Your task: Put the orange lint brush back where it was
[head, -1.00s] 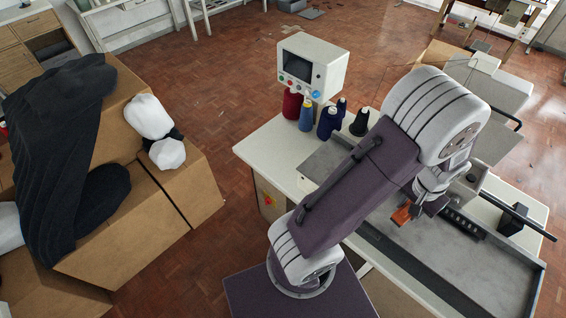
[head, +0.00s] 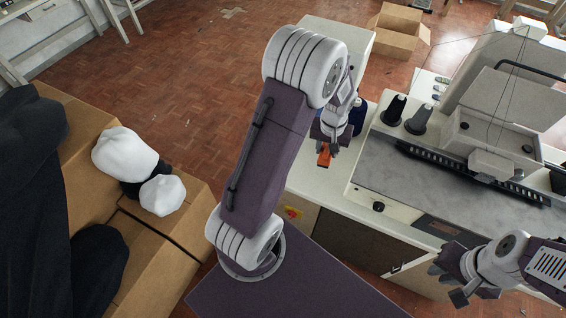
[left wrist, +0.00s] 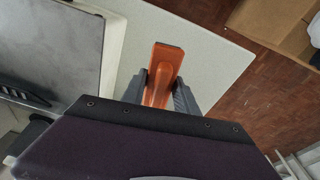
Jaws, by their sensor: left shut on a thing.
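The orange lint brush (head: 324,158) is held in my left gripper (head: 327,146), above the left end of the white machine table (head: 315,178). In the left wrist view the orange brush (left wrist: 161,75) lies between the two grey fingers of my left gripper (left wrist: 160,92), which are shut on it. Its far end points out over the pale tabletop (left wrist: 207,57). Whether the brush touches the tabletop is hard to tell. My right gripper (head: 450,282) is at the lower right, in front of the table, with no object seen in it; its finger gap is unclear.
Dark thread cones (head: 394,109) stand right of my left gripper, and a blue spool (head: 357,117) is partly behind it. The sewing machine (head: 500,95) and its grey bed (head: 400,170) fill the right. Cardboard boxes (head: 185,220) with white and black cloth stand left.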

